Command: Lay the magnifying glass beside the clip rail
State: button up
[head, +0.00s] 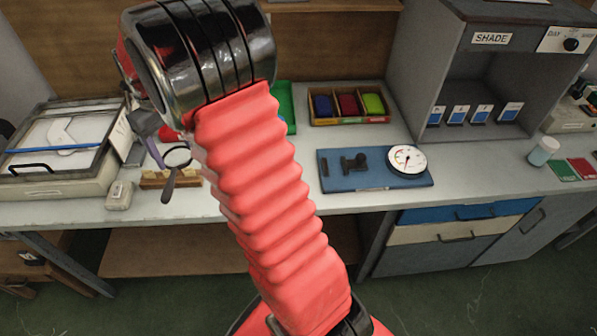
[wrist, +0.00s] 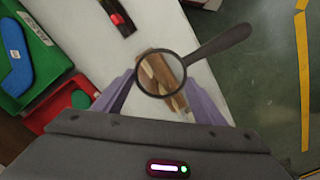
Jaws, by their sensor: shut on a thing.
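The magnifying glass has a round, dark-rimmed lens and a dark handle. In the wrist view its rim (wrist: 137,80) sits between the purple fingertips of my gripper (wrist: 160,85), and its handle (wrist: 222,40) points to the upper right. In the head view the handle (head: 168,188) hangs downward from the lens, and my gripper (head: 160,145) is partly hidden by my arm. My gripper is shut on the magnifying glass. A wooden piece, apparently the clip rail (head: 152,180), lies on the bench near the front edge. In the wrist view the rail (wrist: 178,68) shows behind and through the lens.
A tray of coloured items (head: 350,118), a blue board with a gauge (head: 335,183) and a SHADE cabinet (head: 400,75) stand to the right. Bench top shows around the rail.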

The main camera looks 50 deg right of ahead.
jog(key=s+d+f, duration=0.1)
jog(key=s+d, duration=0.3)
jog(key=d, duration=0.5)
jog(key=s+d+f, duration=0.1)
jog(key=s+d, duration=0.3)
jog(key=d, duration=0.5)
send_over(299, 158)
jog(key=shift+a+f, duration=0.1)
jog(key=shift+f, duration=0.35)
jog(key=shift+f, duration=3.15)
jog(key=shift+f, duration=1.85)
jog(key=shift+f, duration=0.1)
